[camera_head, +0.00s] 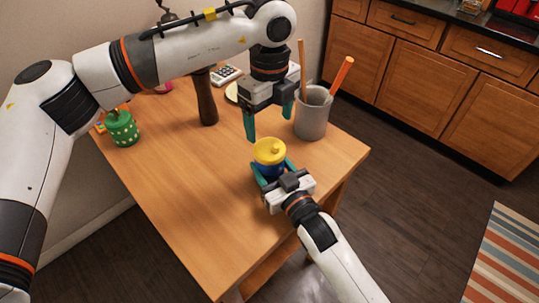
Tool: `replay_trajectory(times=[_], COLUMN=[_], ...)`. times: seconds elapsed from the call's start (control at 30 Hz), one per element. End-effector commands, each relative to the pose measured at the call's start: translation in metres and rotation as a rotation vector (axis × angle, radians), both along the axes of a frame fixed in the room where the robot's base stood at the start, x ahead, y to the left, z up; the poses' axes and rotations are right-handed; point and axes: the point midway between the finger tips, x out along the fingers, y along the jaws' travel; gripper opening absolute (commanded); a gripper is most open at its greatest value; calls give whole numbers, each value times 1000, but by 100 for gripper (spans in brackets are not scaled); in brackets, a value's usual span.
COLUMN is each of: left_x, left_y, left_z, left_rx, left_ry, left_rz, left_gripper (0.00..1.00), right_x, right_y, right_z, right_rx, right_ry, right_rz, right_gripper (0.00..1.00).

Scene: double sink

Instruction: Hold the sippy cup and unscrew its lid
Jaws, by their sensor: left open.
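The sippy cup has a blue body (269,169) and a yellow lid (268,151) with a small spout. It stands upright near the right edge of the wooden table, with its lid on. My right gripper (272,176) comes from the front right, with its teal fingers on either side of the blue body, shut on it. My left gripper (269,130) points down above and slightly behind the cup. Its teal fingers are spread wide and empty, with the tips just above the lid. The lower part of the cup is partly hidden by the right gripper.
A grey utensil holder (311,118) with wooden and orange handles stands close behind the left gripper. A dark brown mill-like object (206,98), a calculator (226,75) and a green spotted container (122,129) stand farther back or left. The table's (190,185) left and front areas are clear.

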Motion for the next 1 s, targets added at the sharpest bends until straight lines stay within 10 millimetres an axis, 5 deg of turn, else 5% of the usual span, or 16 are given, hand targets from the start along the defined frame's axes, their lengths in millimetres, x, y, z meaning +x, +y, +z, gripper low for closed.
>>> replay_trajectory(times=[0.27, 1.0], left_x=[0, 0], left_y=[0, 0], left_z=[0, 0], left_rx=[0, -1], left_ry=[0, 1], left_rz=[-397, -2150], left_gripper=[82, 82], right_x=[0, 0], right_y=[0, 0], right_z=[-1, -1], right_rx=[-1, -1], right_ry=[2, 3], right_rz=[0, 0], right_gripper=[0, 0])
